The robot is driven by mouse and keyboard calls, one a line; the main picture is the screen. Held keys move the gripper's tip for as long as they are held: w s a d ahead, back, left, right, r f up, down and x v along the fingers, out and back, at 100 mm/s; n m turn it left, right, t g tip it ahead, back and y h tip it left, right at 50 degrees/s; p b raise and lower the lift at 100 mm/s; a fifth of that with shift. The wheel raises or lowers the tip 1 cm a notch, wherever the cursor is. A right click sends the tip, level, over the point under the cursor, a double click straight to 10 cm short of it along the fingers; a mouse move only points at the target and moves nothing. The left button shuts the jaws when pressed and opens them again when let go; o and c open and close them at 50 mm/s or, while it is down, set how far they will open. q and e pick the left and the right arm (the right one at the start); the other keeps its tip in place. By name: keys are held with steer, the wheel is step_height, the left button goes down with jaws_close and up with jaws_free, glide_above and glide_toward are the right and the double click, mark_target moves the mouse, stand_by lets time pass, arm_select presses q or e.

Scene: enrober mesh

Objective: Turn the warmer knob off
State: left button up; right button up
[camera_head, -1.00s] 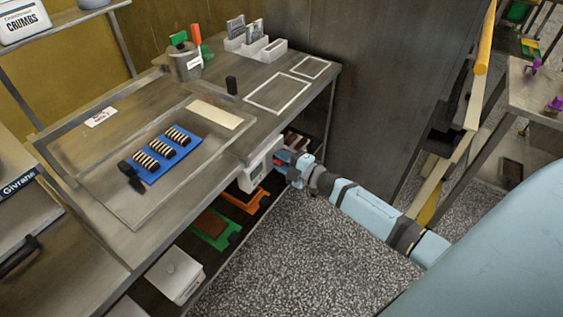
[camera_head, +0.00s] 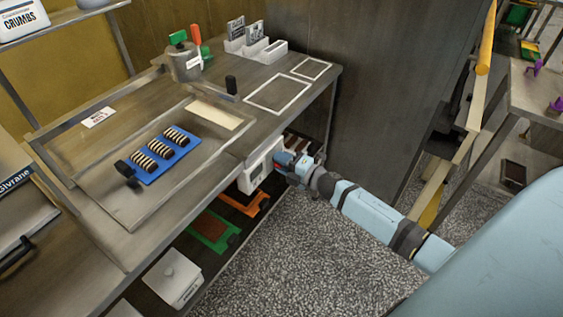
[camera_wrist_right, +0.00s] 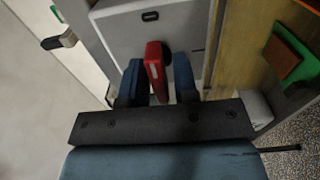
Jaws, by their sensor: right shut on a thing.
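The warmer is a white box (camera_head: 258,166) with a small dark display, fixed under the front edge of the steel table. Its pale front panel fills the top of the right wrist view (camera_wrist_right: 178,32). The red warmer knob (camera_wrist_right: 155,62) sticks out from that panel and has a pale mark on its end. My right gripper (camera_wrist_right: 158,82) has its two blue fingers on either side of the knob and is shut on it. In the head view the right gripper (camera_head: 290,164) is at the warmer's right side, and the knob is hard to make out there. My left gripper is not in view.
On the steel table (camera_head: 110,148) are a blue mat (camera_head: 152,178) with striped pieces, a pot with tools (camera_head: 186,64) and a white holder (camera_head: 262,50). Green (camera_head: 210,230) and orange (camera_head: 245,203) trays lie on the lower shelf. The speckled floor in front is clear.

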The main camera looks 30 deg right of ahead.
steer(key=o, duration=0.6)
steer(key=shift+o, duration=0.2)
steer(key=shift+s, duration=0.1)
steer(key=v, duration=1.3)
steer(key=shift+s+d, duration=0.15)
steer(key=shift+s, duration=0.15)
